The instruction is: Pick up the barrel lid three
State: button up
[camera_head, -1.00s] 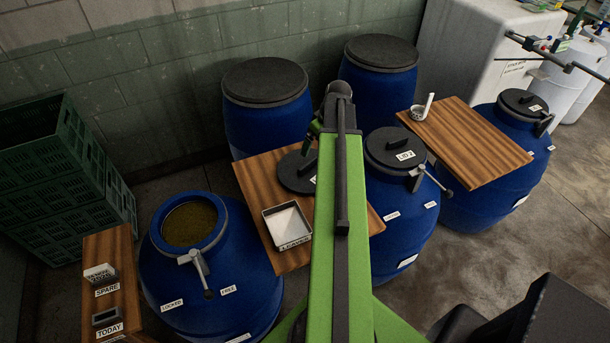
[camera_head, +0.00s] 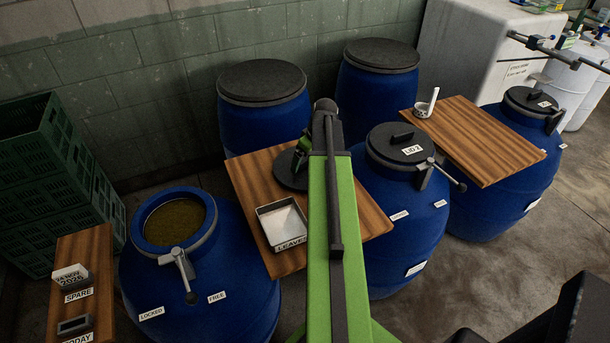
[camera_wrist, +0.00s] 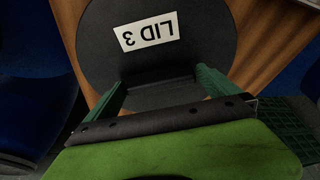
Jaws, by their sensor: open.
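Barrel lid three is a dark round disc marked LID 3 (camera_wrist: 150,32). In the head view the disc (camera_head: 288,172) lies on the wooden board (camera_head: 262,232) between the barrels, partly hidden by my arm. My gripper (camera_wrist: 160,86) is open in the wrist view, its two green fingers spread over the lid's near part. A dark raised bar, seemingly the lid's handle (camera_wrist: 158,76), lies between the fingertips; I cannot tell if they touch it. In the head view my gripper (camera_head: 304,148) is small and partly hidden.
A metal tray marked LEAVES (camera_head: 283,224) sits on the same board. An open blue barrel (camera_head: 215,265) stands left; a barrel with another lid (camera_head: 402,145) stands right. Closed barrels (camera_head: 263,82) stand behind. Green crates (camera_head: 45,190) are at far left.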

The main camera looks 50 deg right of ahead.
aim_at(307, 158)
jog(key=c, duration=1.5)
notch_tip(307, 158, up, 5)
jog(key=p, duration=0.5)
jog(key=shift+f, duration=0.15)
jog(key=s+d+r+p, duration=0.2)
jog(key=s, duration=0.1)
jog(key=s+d+r+p, duration=0.2)
jog(key=s+d, duration=0.1)
jog(key=s+d+r+p, duration=0.2)
jog(key=s, duration=0.1)
jog(key=shift+d+r, duration=0.15)
jog(key=shift+d, duration=0.05)
